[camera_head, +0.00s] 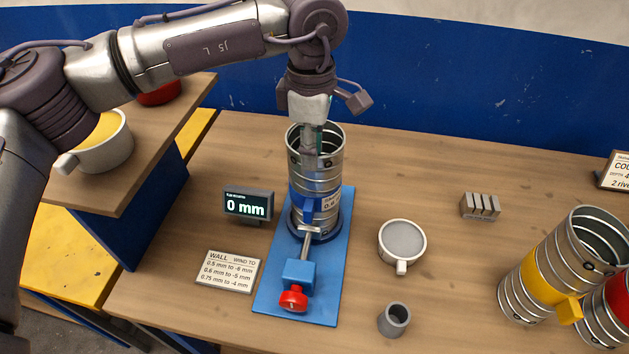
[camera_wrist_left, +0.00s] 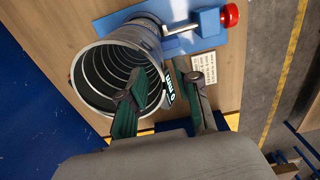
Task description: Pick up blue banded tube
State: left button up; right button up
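The blue banded tube (camera_head: 316,177) is a ribbed silver spiral duct with a blue band. It stands upright on a blue fixture (camera_head: 270,293) with a red knob. Its open end also shows in the left wrist view (camera_wrist_left: 88,66). My left gripper (camera_head: 318,148) comes down from above at the tube's top opening. In the left wrist view its green-padded fingers (camera_wrist_left: 160,92) are spread apart. One finger overlaps the tube's mouth and the other is beyond its rim; I cannot tell whether either touches the wall. My right gripper is not in view.
A display (camera_head: 248,205) reads 0 mm, with a wall card (camera_head: 228,271) in front. A grey-filled cup (camera_head: 402,241), a small grey cylinder (camera_head: 394,320) and a slotted block (camera_head: 480,206) stand right of the fixture. Yellow (camera_head: 541,282) and red (camera_head: 616,302) banded tubes are at far right.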

aim_at(310, 172)
pick_arm(q)
notch_tip(310, 172, down, 2)
jog(key=shift+a+p, duration=0.1)
jog(key=shift+p, duration=0.85)
notch_tip(310, 172, down, 3)
jog(key=shift+a+f+p, duration=0.1)
jog(key=shift+f+p, duration=0.1)
jog(key=shift+p, duration=0.5)
jog(key=shift+f, duration=0.2)
grip_shut()
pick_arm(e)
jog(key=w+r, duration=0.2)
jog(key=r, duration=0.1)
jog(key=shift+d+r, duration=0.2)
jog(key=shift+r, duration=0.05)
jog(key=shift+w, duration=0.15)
